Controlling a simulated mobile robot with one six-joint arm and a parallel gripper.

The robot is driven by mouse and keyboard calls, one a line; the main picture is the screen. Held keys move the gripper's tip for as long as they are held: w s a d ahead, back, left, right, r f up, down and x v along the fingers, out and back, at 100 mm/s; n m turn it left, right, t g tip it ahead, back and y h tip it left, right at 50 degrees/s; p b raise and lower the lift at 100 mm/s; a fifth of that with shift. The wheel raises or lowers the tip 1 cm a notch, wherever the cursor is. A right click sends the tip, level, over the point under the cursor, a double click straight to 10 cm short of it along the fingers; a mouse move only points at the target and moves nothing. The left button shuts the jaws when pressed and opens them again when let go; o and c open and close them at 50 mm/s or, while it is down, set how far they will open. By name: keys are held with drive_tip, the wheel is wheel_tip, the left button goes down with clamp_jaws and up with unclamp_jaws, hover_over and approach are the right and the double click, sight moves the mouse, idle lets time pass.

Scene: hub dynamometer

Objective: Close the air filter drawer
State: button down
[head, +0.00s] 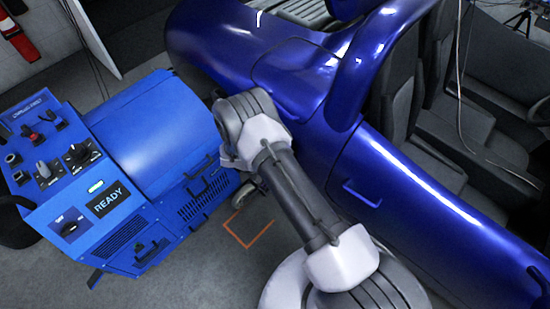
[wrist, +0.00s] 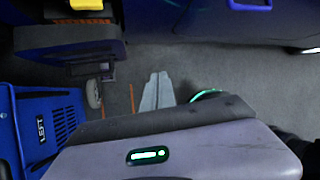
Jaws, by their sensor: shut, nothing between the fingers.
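The blue dynamometer unit (head: 150,130) stands at the left in the head view. Its side has a panel with a black handle (head: 200,168) above a vent grille, and a lower front with another black handle (head: 147,247). I cannot tell which is the air filter drawer or how far it is out. In the wrist view, a dark box-like part (wrist: 68,48) with a brownish slatted top juts out at upper left. My gripper (wrist: 157,74) shows there as two pale fingers, shut and empty, over the floor and apart from the box. The head view does not show my fingers.
A shiny blue car body (head: 300,70) with a side handle (head: 362,192) lies close on the right. A caster (head: 247,196) and an orange floor mark (head: 250,232) lie between unit and car. A blue panel (wrist: 40,125) fills the wrist view's left.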

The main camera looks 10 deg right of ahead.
drive_tip(key=a+f+t+h, duration=0.3)
drive_tip(key=a+t+h, duration=0.1)
drive_tip(key=a+t, duration=0.4)
drive_tip(key=w+d+f+t+b, duration=0.1)
drive_tip(key=w+d+f+b, duration=0.3)
drive_tip(key=w+d, duration=0.5)
drive_tip(key=shift+w+d+t+y+b, duration=0.3)
drive_tip(key=shift+w+b, duration=0.05)
drive_tip(key=shift+w, duration=0.1)
